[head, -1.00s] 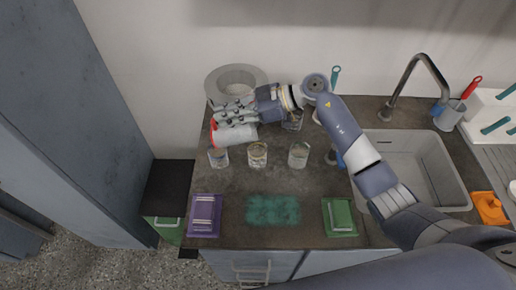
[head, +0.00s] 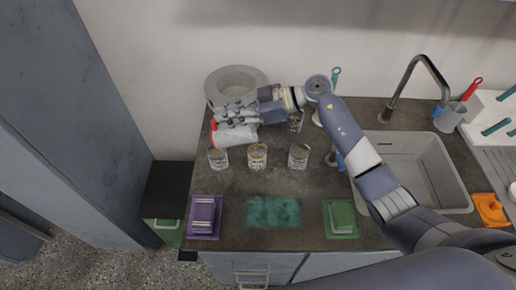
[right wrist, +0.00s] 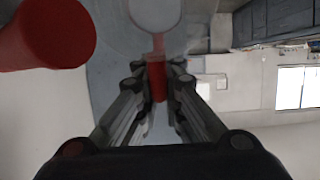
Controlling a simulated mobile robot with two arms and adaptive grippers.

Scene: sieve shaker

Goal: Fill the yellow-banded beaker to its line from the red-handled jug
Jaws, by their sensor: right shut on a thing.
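My right gripper (head: 236,116) is shut on the red-handled jug (head: 238,137), a pale vessel. The jug is tipped over onto its side above the back left of the counter. Its red part shows at the left in the head view. In the right wrist view, the red handle (right wrist: 157,78) is between the fingers. Three clear beakers stand in a row in front of the jug: left (head: 218,158), middle (head: 257,156) and right (head: 299,156). The middle one looks yellowish, but I cannot read band colours or fill levels for sure. My left gripper is not in view.
A grey round container (head: 236,77) stands behind the jug. Another glass (head: 296,121) is near my wrist. In front lie a purple tray (head: 204,216), a teal mat (head: 272,211) and a green tray (head: 340,218). The sink (head: 412,165) is right.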

